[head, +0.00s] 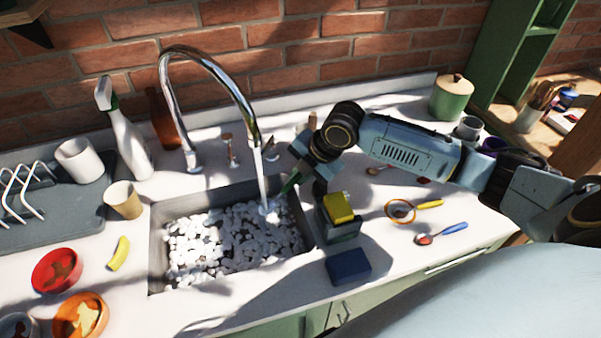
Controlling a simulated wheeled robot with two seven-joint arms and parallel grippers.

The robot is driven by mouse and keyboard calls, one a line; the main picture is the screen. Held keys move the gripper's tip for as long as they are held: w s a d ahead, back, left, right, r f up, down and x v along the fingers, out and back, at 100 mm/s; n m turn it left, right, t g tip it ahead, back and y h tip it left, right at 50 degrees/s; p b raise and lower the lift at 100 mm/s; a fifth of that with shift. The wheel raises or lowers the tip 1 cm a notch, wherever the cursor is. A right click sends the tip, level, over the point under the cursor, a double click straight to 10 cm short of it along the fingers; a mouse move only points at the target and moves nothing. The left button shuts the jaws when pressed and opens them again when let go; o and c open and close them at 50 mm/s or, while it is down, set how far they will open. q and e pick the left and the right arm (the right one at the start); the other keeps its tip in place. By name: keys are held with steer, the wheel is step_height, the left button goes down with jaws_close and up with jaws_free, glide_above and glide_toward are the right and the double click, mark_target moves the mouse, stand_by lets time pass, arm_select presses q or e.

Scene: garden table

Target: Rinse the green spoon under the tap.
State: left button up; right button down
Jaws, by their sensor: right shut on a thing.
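The tap (212,65) is a tall chrome arch behind the sink. A pale stream of water (261,178) falls from its spout into the sink (155,245). My right gripper (301,168) reaches in from the right, just right of the stream, over the sink's back right corner. It is shut on the green spoon (290,183), which slants down and left toward the stream. The spoon's lower end is close to the falling water; white splash there hides whether they touch. My left gripper is not in view.
White foam-like lumps (205,240) cover the sink bottom. A caddy with a yellow sponge (338,207) stands at the sink's right edge, with a blue block (348,265) in front. Spoons, including a blue-handled one (452,229), lie right. A spray bottle (122,130) stands left.

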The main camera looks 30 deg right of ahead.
steer(key=shift+d, duration=0.1)
steer(key=s+d+r+p, duration=0.4)
steer(key=d+p, duration=0.2)
steer(key=shift+s+d+p, duration=0.2)
steer(key=shift+s+p, duration=0.15)
steer(key=shift+p, duration=0.05)
steer(key=shift+r, duration=0.15)
stand_by(1.1)
